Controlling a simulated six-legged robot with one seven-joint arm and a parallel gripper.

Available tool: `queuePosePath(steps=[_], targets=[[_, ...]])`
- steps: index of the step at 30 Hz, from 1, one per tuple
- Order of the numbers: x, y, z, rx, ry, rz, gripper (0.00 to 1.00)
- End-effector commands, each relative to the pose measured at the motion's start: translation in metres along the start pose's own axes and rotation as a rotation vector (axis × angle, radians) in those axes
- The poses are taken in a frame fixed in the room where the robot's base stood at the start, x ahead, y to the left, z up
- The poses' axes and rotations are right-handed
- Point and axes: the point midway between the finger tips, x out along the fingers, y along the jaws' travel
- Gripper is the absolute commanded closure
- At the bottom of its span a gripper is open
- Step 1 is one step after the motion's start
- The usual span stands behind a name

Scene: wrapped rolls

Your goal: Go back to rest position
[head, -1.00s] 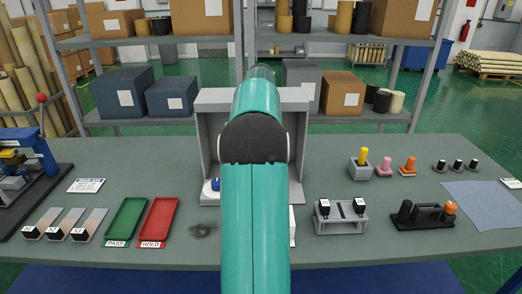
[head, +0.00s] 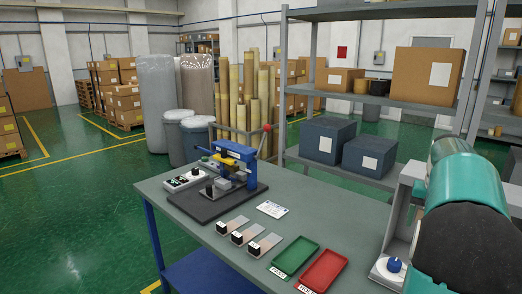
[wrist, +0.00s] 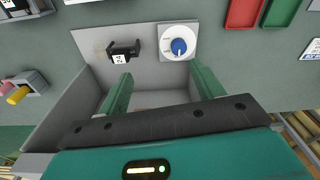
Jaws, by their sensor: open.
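My gripper (wrist: 160,95) is open in the wrist view, its two green fingers apart with nothing between them. Below the fingers is a grey open box-like booth (wrist: 72,105). In it are a small black stamp-like piece with a white label (wrist: 122,53) and a white plate with a blue knob (wrist: 179,46). The blue knob also shows in the head view (head: 394,265), beside my teal arm, at the right. The gripper itself is hidden in the head view.
A shelf with boxes (head: 426,74) stands behind. Green floor at the left is open.

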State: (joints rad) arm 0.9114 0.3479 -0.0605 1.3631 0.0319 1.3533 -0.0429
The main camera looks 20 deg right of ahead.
Motion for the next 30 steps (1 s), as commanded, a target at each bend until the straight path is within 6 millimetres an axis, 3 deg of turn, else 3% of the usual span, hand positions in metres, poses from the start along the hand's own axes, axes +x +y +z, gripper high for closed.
queuePosePath(steps=[1, 6, 15, 21, 30], targets=[[-0.010, -0.024, 0.013, -0.040, 0.019, -0.005, 0.33], [-0.029, -0.087, 0.057, -0.156, 0.070, -0.023, 0.33], [-0.049, -0.172, 0.154, -0.363, 0.159, -0.068, 0.33], [-0.051, -0.207, 0.226, -0.501, 0.216, -0.106, 0.33], [-0.036, -0.231, 0.333, -0.705, 0.300, -0.174, 0.33]])
